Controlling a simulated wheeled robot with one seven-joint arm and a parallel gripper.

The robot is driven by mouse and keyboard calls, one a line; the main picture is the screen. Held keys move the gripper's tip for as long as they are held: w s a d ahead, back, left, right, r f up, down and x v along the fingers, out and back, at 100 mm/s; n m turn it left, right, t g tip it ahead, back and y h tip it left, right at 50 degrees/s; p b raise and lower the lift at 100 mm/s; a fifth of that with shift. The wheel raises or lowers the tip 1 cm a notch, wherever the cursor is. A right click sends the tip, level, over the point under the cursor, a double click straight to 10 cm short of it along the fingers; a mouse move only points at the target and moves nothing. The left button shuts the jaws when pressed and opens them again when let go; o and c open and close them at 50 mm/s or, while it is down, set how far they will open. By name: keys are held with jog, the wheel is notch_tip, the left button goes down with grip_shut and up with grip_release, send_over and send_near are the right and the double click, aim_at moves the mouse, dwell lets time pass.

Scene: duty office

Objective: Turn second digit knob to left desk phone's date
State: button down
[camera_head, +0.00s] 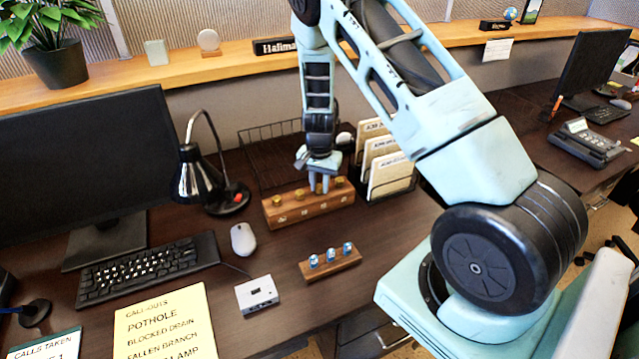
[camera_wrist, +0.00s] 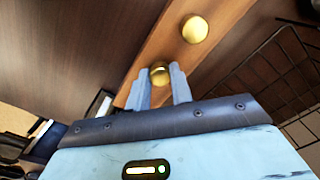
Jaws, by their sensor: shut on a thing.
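A long wooden block (camera_head: 290,213) with brass knobs in a row along its top stands on the desk in the head view. My gripper (camera_head: 320,186) points down over it. Its fingers are closed around the second knob from the right, which shows between the fingertips in the wrist view (camera_wrist: 160,72). Another brass knob (camera_wrist: 195,29) is free beside it. At least two knobs are left of my gripper in the head view, and one (camera_head: 339,182) is right of it. Digits on the block are too small to read. A desk phone (camera_head: 590,142) stands on the right desk; its date is unreadable.
A wire basket (camera_head: 262,150) and a file rack (camera_head: 390,175) stand close behind the block. A black lamp (camera_head: 197,180), a mouse (camera_head: 243,239), a small wooden block with blue-topped pieces (camera_head: 330,264) and a white box (camera_head: 257,294) lie around it.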

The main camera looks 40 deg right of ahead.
aim_at(320, 186)
jog(key=c, duration=1.2)
grip_release()
jog(key=shift+c, duration=0.2)
notch_tip(320, 186, up, 18)
jog(key=b, duration=0.1)
jog(key=shift+f, duration=0.25)
jog(key=s+a+r+n+y, duration=0.15)
jog(key=s+a+n, duration=0.35)
jog(key=a, duration=0.7)
jog(key=s+a+r+n, duration=0.3)
jog(key=s+a+n, duration=0.25)
jog(key=a, duration=0.65)
jog(key=s+a+n, duration=0.4)
jog(key=s, duration=0.5)
jog(key=s+a+n, duration=0.4)
jog(key=s+n, duration=0.1)
jog(key=s, duration=0.4)
jog(key=shift+s+r+h, duration=0.3)
jog(key=shift+r+h, duration=0.05)
jog(key=shift+h, duration=0.1)
